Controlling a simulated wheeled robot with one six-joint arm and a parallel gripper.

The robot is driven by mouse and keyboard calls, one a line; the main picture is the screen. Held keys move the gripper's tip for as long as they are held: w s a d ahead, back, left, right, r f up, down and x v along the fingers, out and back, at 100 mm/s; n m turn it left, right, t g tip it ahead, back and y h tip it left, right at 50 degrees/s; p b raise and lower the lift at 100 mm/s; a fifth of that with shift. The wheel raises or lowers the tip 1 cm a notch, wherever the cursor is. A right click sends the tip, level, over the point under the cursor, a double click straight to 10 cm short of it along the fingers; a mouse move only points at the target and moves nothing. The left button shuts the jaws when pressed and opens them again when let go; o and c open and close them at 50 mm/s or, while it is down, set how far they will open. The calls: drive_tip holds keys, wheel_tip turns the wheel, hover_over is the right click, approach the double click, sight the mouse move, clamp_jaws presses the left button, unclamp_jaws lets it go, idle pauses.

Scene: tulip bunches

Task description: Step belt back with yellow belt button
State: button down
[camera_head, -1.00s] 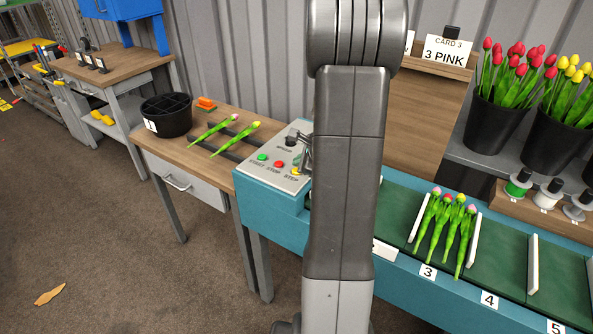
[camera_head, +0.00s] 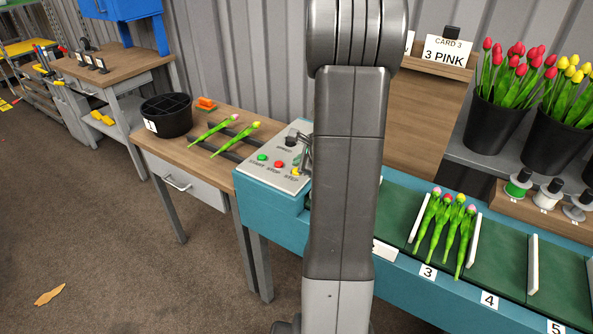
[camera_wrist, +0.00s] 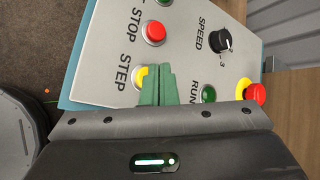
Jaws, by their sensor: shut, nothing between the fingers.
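The yellow step button (camera_wrist: 138,76) sits on the grey control panel (camera_wrist: 185,50), beside the STEP label. My gripper (camera_wrist: 158,70) is shut and empty, its green fingertips over or against the right part of this button in the wrist view; I cannot tell whether they touch it. In the head view the yellow button (camera_head: 295,171) shows at the panel's front right, partly hidden by my arm. The green belt (camera_head: 500,262) carries a bunch of several tulips (camera_head: 445,228), pink, red and yellow, between white dividers above label 3.
The red stop button (camera_wrist: 154,32), black speed knob (camera_wrist: 220,40) and a red emergency button (camera_wrist: 254,94) are close by. Two loose tulips (camera_head: 235,139) lie on the side table (camera_head: 190,160) with a black bucket (camera_head: 166,118). Flower buckets (camera_head: 497,125) stand behind the belt.

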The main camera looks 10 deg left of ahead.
drive_tip(key=shift+f, duration=0.1)
idle(0.3)
drive_tip(key=shift+f+b, duration=0.35)
drive_tip(key=shift+b, duration=0.05)
drive_tip(key=shift+f+b, duration=0.45)
idle(0.5)
drive_tip(key=shift+r, duration=0.1)
drive_tip(key=shift+r+p, duration=0.75)
drive_tip(key=shift+r, duration=0.05)
drive_tip(key=shift+r+p, duration=2.2)
drive_tip(key=shift+r, duration=0.3)
